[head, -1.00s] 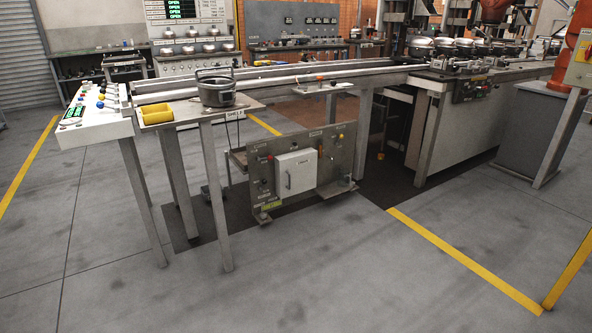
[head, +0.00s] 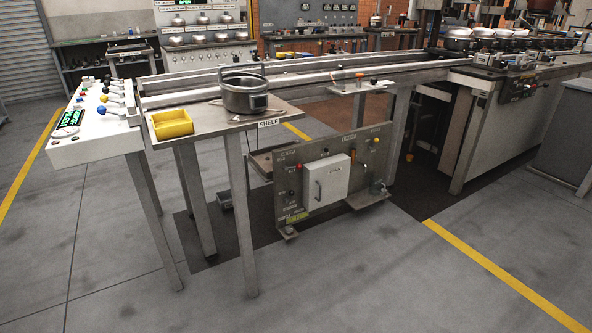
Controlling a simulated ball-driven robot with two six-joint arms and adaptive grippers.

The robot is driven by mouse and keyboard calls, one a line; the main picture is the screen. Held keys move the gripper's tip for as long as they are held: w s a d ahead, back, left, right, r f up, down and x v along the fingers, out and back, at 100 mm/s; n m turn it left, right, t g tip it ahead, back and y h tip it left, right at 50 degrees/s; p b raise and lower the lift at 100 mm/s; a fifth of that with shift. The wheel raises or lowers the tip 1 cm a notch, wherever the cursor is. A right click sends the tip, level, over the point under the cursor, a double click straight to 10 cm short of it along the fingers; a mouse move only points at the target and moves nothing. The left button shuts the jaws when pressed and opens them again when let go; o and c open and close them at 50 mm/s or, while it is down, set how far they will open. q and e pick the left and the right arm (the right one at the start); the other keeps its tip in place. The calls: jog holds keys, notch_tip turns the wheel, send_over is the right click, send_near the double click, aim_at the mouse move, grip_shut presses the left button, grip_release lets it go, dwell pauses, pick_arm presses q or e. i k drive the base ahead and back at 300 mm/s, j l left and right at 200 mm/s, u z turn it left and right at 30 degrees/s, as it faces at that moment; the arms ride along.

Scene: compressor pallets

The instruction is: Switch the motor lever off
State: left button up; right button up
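A white control console (head: 95,145) stands at the left end of the conveyor line. It carries several levers with coloured knobs, among them a blue knob (head: 101,110) and a yellow knob (head: 103,98), plus a green-lit display (head: 70,119). Below the line, a grey panel (head: 290,185) carries a white box with a handle (head: 326,181), a red knob (head: 299,166) and a small orange-yellow lever (head: 366,156). The labels are too small to read, so I cannot tell which lever is the motor lever. Neither of my grippers is in view.
A shelf (head: 215,124) beside the console holds a yellow bin (head: 171,124) and a metal pot-like part (head: 245,94). Its legs stand in front of the line. The grey floor (head: 340,275) in front is clear, with a yellow line (head: 500,272) at the right.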

aim_at(298, 165)
jog(key=i+u, duration=0.15)
jog(key=i, duration=0.95)
jog(key=i+l+u, duration=0.1)
jog(key=i, duration=1.05)
jog(key=l, duration=0.05)
